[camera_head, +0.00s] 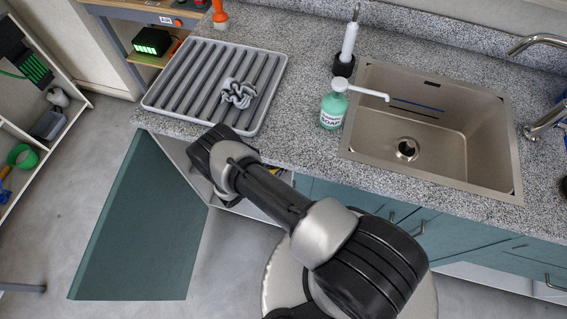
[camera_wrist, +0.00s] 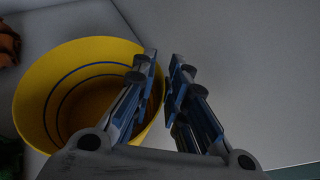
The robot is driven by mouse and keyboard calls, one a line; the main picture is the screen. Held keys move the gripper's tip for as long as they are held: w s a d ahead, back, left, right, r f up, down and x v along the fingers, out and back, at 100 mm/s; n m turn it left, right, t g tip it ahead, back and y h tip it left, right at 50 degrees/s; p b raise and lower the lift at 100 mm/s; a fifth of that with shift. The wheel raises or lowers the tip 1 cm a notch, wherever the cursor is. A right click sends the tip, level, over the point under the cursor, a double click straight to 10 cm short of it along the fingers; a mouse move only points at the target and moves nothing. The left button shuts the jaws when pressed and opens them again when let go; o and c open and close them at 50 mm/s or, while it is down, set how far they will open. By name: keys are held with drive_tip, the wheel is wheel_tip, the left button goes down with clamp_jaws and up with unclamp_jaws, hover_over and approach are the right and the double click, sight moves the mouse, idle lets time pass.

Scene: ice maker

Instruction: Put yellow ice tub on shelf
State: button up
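A yellow tub (camera_wrist: 30,99) with dark blue rings inside fills the left of the wrist view, its open mouth towards the camera. My gripper (camera_wrist: 163,78) is at the tub's right rim, one finger over the inside and the other on the outer side. In the head view only a small yellow patch (camera_head: 276,170) shows beside my arm in the open cabinet under the counter. My gripper is hidden there. I cannot tell which surface is the task's shelf.
The teal cabinet door (camera_head: 140,225) stands open at the left. The granite counter (camera_head: 300,120) overhangs the cabinet and bears a grey ridged tray (camera_head: 180,78), a soap bottle (camera_head: 333,110) and a sink (camera_head: 430,120). Shelving (camera_head: 75,115) stands at the far left. An orange-brown object (camera_wrist: 8,45) lies near the tub.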

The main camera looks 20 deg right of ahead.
drive_tip(key=shift+o, duration=1.3)
drive_tip(key=shift+r, duration=0.1)
drive_tip(key=shift+a+r, duration=0.15)
drive_tip(key=shift+r, duration=0.05)
drive_tip(key=p+v, duration=0.2)
drive_tip(key=v, duration=0.9)
drive_tip(key=shift+a, duration=0.3)
drive_tip(key=shift+s+r, duration=0.1)
drive_tip(key=shift+r, duration=0.05)
